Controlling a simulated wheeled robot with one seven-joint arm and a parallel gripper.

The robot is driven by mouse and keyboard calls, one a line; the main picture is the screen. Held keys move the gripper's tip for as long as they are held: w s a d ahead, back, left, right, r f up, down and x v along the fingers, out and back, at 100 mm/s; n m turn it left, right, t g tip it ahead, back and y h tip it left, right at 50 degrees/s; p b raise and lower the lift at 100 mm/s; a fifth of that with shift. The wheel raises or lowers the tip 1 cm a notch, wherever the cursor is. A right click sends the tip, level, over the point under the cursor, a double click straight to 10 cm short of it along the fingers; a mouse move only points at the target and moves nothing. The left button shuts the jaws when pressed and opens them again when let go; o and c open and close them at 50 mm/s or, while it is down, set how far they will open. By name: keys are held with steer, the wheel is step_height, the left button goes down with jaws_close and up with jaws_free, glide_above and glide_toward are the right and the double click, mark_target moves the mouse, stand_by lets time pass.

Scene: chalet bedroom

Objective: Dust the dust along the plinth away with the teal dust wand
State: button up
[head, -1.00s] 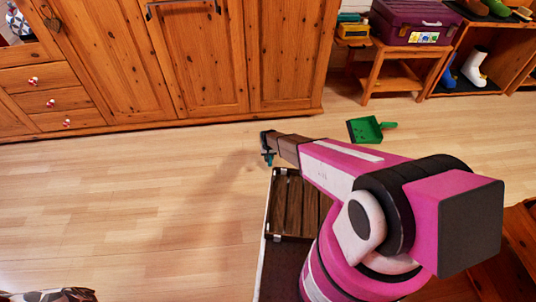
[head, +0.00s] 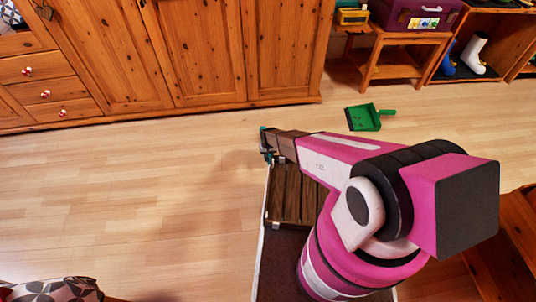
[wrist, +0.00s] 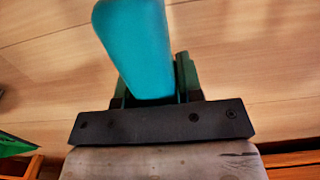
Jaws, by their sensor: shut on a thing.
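The teal dust wand shows large in the wrist view (wrist: 135,45), standing up between the fingers of my gripper (wrist: 155,88). In the head view my gripper (head: 266,146) is over the floor in front of the wardrobe, shut on the wand, of which only a small teal bit shows. The plinth (head: 200,112) runs along the bottom of the pine wardrobe (head: 205,55), beyond the gripper and apart from it. I cannot make out dust along it. The wand's far end is out of the wrist view.
A green dustpan (head: 364,118) lies on the floor right of the gripper. A small wooden table (head: 400,40) bears a purple box (head: 415,14). An open shelf (head: 445,72) with boots stands at the right.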

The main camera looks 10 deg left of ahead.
steer(key=shift+s+d+r, duration=0.2)
steer(key=shift+s+r, duration=0.35)
steer(key=shift+r, duration=0.35)
steer(key=shift+w+a+r, duration=0.1)
steer(key=shift+w+r, duration=0.05)
steer(key=shift+r, duration=0.5)
steer(key=shift+w+r, duration=0.1)
steer(key=shift+r, duration=0.5)
steer(key=s+a+r, duration=0.3)
steer(key=s+a, duration=0.3)
steer(key=a, duration=0.6)
steer(key=s+a+r, duration=0.2)
steer(key=s+a, duration=0.5)
steer(key=a, duration=0.4)
glide_above(237, 160)
step_height(237, 160, down, 7)
steer(key=shift+a+r, duration=0.1)
steer(key=shift+f, duration=2)
steer(key=shift+w+f, duration=0.1)
